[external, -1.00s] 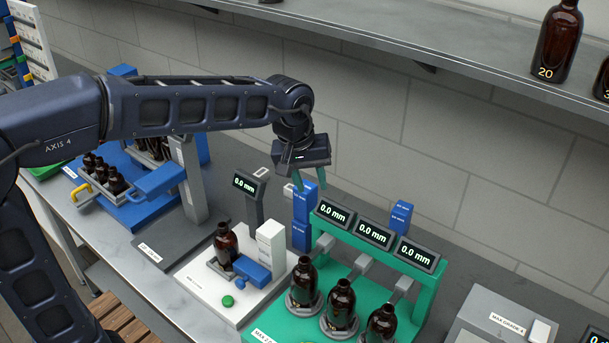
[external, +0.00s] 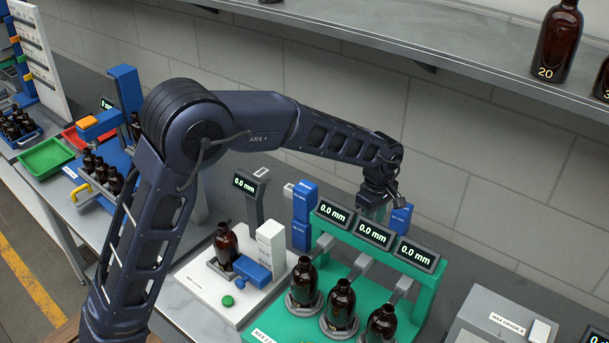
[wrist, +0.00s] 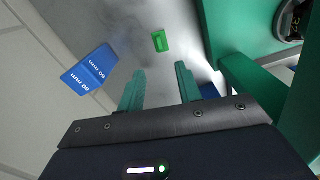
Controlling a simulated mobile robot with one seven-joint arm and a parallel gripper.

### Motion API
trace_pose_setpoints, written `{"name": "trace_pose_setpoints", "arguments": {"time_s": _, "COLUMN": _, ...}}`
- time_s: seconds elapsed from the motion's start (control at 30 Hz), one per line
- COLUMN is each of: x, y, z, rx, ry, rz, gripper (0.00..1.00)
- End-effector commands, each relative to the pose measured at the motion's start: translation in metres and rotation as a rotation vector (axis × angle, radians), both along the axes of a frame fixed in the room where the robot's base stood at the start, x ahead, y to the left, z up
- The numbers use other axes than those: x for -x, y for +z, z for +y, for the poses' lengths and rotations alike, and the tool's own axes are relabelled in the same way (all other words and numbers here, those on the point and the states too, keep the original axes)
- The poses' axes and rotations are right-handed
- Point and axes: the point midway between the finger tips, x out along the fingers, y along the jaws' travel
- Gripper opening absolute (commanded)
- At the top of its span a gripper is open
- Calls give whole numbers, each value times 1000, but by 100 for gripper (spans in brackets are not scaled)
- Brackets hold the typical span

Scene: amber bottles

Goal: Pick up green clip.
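The green clip (wrist: 160,41) is a small bright green block on the grey bench top, seen in the wrist view just beyond my fingertips. I cannot make it out in the external view. My gripper (wrist: 158,80) has two green fingers spread apart with nothing between them. The clip is ahead of the gap between them, not touching either finger. In the external view my gripper (external: 374,214) points down behind the green gauge stand, and its fingertips are partly hidden.
A blue block (wrist: 90,70) marked 60 mm is left of the fingers; it also shows in the external view (external: 401,219). The green gauge stand (wrist: 243,87) is close on the right. Amber bottles (external: 341,306) stand in front of its displays (external: 374,234). The wall is behind.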

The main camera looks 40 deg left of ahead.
Motion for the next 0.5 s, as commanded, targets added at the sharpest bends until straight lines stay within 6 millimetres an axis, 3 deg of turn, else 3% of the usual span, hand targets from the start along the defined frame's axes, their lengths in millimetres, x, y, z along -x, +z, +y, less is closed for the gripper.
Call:
{"name": "trace_pose_setpoints", "arguments": {"time_s": 0.27, "x": -3, "y": -24, "z": 1, "rx": -18, "ry": 43, "rz": 11, "gripper": 35}}
{"name": "trace_pose_setpoints", "arguments": {"time_s": 0.5, "x": -3, "y": -57, "z": 1, "rx": -17, "ry": 42, "rz": 11, "gripper": 35}}
